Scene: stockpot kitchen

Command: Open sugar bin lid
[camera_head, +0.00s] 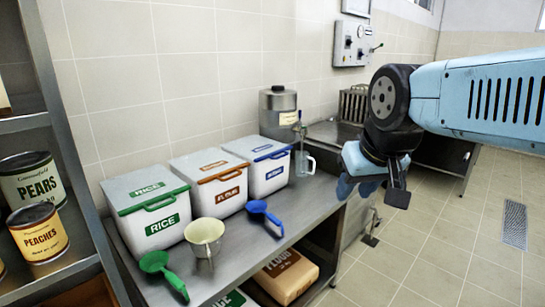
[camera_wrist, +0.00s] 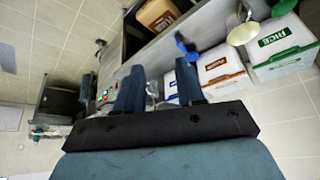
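The bin with the blue-edged lid (camera_head: 257,151) is the rightmost of three white bins on the metal counter. Its lid is shut, with a blue handle at the front; its small blue label (camera_head: 274,173) is too small to read for certain. It also shows in the wrist view (camera_wrist: 171,86), partly hidden behind a finger. My gripper (camera_head: 357,187) hangs in the air to the right of this bin, beyond the counter's front edge, touching nothing. In the wrist view its two blue fingers (camera_wrist: 156,84) are apart with nothing held between them.
The flour bin (camera_head: 213,191) and rice bin (camera_head: 147,225) stand to the left, lids shut. A glass jug (camera_head: 306,162) and metal canister (camera_head: 278,113) stand near the blue-edged bin.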

